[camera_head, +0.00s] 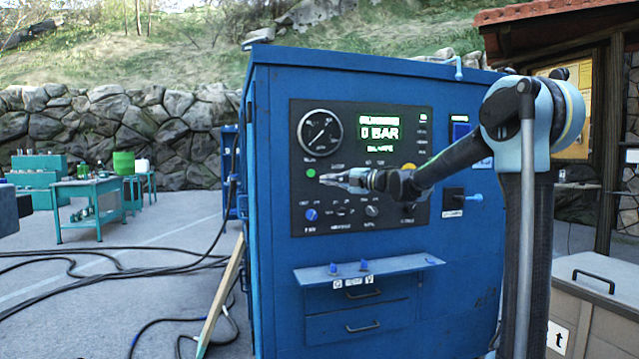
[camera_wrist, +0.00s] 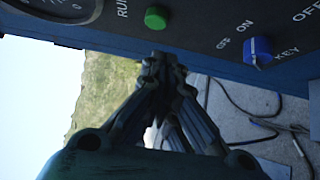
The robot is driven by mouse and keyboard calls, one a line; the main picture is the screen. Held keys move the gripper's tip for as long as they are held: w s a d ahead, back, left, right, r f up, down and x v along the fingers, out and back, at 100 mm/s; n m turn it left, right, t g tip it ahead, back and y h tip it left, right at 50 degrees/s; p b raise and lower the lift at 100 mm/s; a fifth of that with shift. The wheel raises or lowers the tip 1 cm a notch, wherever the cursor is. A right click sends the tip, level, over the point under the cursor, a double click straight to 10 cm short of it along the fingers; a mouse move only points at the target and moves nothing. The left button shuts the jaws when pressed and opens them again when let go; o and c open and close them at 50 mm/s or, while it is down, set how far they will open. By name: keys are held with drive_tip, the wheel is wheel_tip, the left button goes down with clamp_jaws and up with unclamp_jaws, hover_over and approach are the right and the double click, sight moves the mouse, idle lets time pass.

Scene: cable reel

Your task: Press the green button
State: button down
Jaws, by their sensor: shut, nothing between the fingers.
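The green button (camera_head: 311,173) is a small round cap on the black control panel (camera_head: 437,130) of the blue cabinet, below the round gauge. In the wrist view the green button (camera_wrist: 156,17) shows near the top, beside the word RUN. My gripper (camera_head: 322,179) is shut and empty in front of the panel, its tip just right of and slightly below the button in the head view. In the wrist view my gripper (camera_wrist: 160,58) points up toward the panel, with its tips a little below the button. The tips look apart from the button.
A blue key knob (camera_wrist: 258,50) sits near the button. The panel also has a gauge (camera_head: 321,132) and a display reading 0 BAR (camera_head: 379,132). A shelf (camera_head: 368,270) juts out below the panel. Cables (camera_head: 120,265) lie on the ground at left.

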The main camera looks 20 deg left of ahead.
drive_tip(key=v, duration=0.5)
drive_tip(key=shift+s+d, duration=0.15)
drive_tip(key=shift+d, duration=0.15)
